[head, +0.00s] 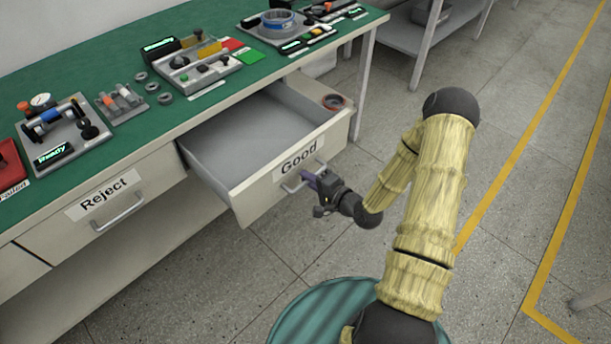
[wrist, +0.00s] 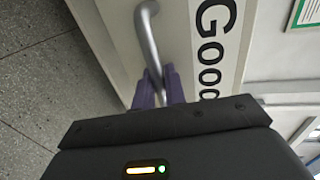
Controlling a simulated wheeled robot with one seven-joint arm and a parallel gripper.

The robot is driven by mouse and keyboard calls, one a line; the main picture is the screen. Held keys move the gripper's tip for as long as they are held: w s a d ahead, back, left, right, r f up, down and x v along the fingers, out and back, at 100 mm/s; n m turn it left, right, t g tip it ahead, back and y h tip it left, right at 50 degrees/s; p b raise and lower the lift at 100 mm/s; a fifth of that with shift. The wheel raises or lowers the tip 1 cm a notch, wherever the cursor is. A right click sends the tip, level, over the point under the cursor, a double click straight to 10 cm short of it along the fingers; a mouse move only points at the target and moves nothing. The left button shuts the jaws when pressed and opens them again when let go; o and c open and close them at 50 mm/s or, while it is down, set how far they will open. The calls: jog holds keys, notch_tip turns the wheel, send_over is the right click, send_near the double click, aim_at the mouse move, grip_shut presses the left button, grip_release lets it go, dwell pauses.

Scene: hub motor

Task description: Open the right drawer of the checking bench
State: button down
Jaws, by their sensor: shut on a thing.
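The right drawer (head: 250,140), labelled "Good", is pulled well out from the checking bench (head: 150,115). Its inside is mostly empty and grey, with a small dark round part with red (head: 333,101) near its right end. My gripper (head: 312,179) is at the drawer's front, shut on the drawer handle (head: 292,187). In the wrist view the purple fingers (wrist: 159,88) sit on either side of the metal handle (wrist: 147,35), beside the "Good" label (wrist: 213,45). The left drawer (head: 60,225), labelled "Reject", is closed.
The green bench top (head: 190,107) carries several fixtures, including a tester with a blue ring (head: 278,22) and loose dark rings (head: 152,87). A grey shelf (head: 400,38) stands behind. The tiled floor (head: 480,180) to the right is clear, with yellow lines.

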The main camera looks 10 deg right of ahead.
jog(key=c, duration=1.5)
grip_release()
jog(key=shift+c, duration=0.2)
jog(key=p+v, duration=0.1)
jog(key=v, duration=1.6)
